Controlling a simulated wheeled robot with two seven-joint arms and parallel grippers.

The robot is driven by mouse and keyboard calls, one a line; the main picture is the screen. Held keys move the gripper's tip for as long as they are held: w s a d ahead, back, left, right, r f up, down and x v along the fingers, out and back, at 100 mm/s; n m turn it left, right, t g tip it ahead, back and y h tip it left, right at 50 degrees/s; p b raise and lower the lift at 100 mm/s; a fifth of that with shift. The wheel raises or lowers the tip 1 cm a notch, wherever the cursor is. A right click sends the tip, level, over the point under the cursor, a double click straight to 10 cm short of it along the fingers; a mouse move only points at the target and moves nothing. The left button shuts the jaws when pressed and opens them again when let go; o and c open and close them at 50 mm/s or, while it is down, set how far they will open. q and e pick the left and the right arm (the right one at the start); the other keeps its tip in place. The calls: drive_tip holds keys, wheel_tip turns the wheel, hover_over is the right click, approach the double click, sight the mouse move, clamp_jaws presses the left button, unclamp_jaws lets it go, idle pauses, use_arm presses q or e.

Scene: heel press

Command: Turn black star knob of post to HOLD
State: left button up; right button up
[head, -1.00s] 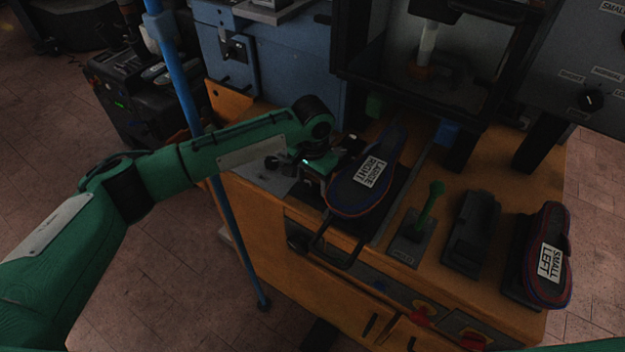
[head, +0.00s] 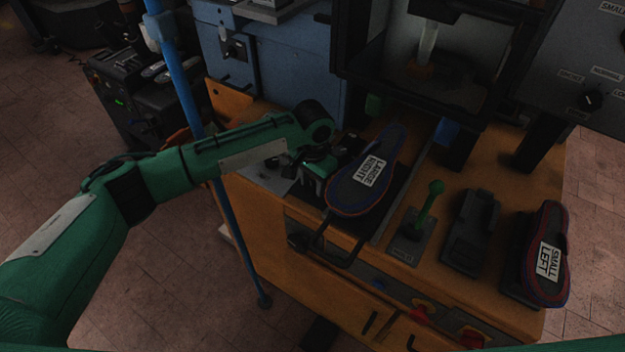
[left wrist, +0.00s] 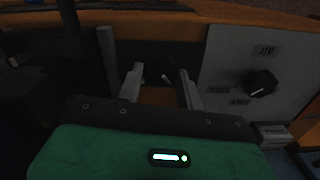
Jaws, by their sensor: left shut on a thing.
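My left gripper (head: 318,172) is at the left side of the bench top, just left of the large shoe. In the left wrist view its two pale fingers (left wrist: 160,88) stand apart, closed on a dark thing (left wrist: 160,72) that appears to be the black star knob. It is too dark to make out the knob's arms, its pointer or any HOLD mark. In the head view the gripper and wrist hide the knob and its post. My right gripper is not in view.
A grey plate with a black pointer knob (left wrist: 262,83) lies right of the fingers in the left wrist view. The LARGE RIGHT shoe (head: 352,195) is close beside the gripper. A green lever (head: 428,205), a SMALL LEFT shoe (head: 545,262) and a blue pole (head: 190,110) stand around.

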use_arm(q)
drive_tip(key=shift+r+m+p, duration=0.2)
drive_tip(key=shift+m+p, duration=0.3)
drive_tip(key=shift+m, duration=0.1)
drive_tip(key=shift+s+d+m+p, duration=0.1)
drive_tip(key=shift+m+p, duration=0.9)
drive_tip(key=shift+m, duration=0.2)
drive_tip(key=m+p, duration=0.2)
drive_tip(key=m, duration=0.1)
drive_tip(key=shift+m, duration=0.3)
drive_tip(key=m+p, duration=0.1)
drive_tip(key=m, duration=0.1)
drive_tip(key=shift+m, duration=0.4)
drive_tip(key=m+p, duration=0.1)
drive_tip(key=m, duration=0.3)
drive_tip(key=shift+s+f, duration=0.1)
drive_tip(key=shift+m, duration=1.7)
drive_tip(key=o, duration=1)
drive_tip(key=shift+s, duration=0.1)
